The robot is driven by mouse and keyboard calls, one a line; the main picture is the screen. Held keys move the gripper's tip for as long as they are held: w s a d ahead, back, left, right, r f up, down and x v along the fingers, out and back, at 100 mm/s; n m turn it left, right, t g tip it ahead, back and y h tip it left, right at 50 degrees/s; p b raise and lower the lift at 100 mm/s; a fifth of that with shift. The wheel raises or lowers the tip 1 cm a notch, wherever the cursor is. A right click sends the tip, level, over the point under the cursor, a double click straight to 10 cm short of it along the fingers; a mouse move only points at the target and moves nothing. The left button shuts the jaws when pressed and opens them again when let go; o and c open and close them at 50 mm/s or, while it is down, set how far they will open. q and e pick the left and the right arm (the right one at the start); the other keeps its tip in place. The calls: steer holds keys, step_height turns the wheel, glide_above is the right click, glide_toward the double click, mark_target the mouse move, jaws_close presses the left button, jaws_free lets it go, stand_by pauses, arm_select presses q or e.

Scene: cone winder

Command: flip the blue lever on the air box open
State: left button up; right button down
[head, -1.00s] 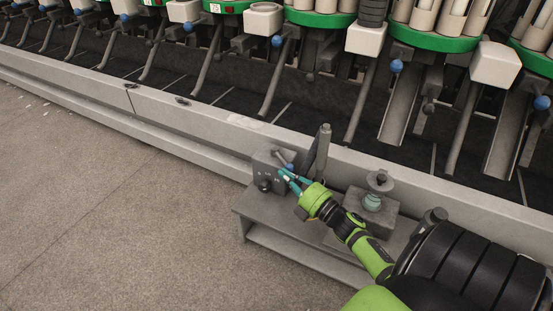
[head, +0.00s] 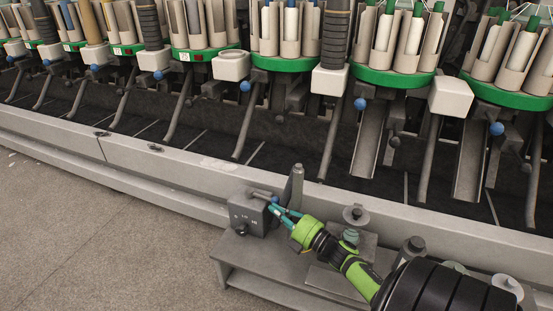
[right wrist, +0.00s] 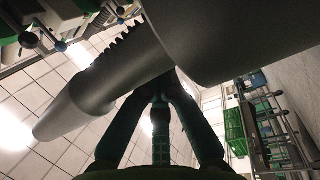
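The air box (head: 247,214) is a small grey box with markings on its front. It stands at the left end of a low grey bench in the head view. A short lever (head: 263,194) lies across its top, with a bluish end at the right. My right gripper (head: 272,208) has teal fingers, tips close beside the box's right side, just below the lever end. Contact cannot be made out. In the right wrist view, the fingers (right wrist: 160,92) converge in front of a large grey tapered cylinder and look shut; the lever is not recognisable there. My left gripper is out of view.
A grey upright post (head: 297,186) stands right behind the gripper. The machine's long rail (head: 180,175) runs behind. The floor (head: 90,235) at left is clear.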

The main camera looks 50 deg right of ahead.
steer(key=shift+r, duration=0.1)
step_height(320, 180, up, 10)
stand_by(0.7)
stand_by(0.4)
